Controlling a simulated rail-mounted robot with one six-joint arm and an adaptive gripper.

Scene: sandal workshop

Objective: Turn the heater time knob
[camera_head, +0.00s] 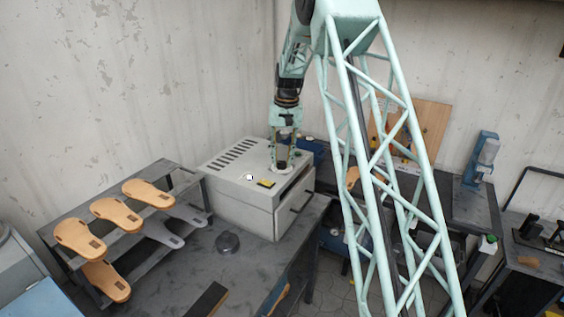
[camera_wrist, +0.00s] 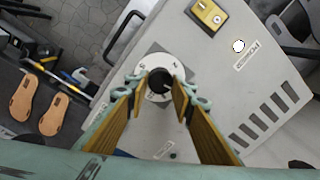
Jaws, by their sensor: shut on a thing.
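The heater (camera_head: 248,199) is a light grey box with slots on top, standing on a dark workbench. In the wrist view the heater top (camera_wrist: 215,75) fills the middle and right. The time knob (camera_wrist: 159,82) is black, on a round white dial with markings. The fingers hide part of the knob and dial.
A yellow switch plate (camera_wrist: 209,16) and a round white button (camera_wrist: 238,46) are also on the heater top. The heater's front handle (camera_head: 302,201) sticks out. A rack with tan sandal soles (camera_head: 116,214) stands at left. A dark round object (camera_head: 228,243) lies on the bench.

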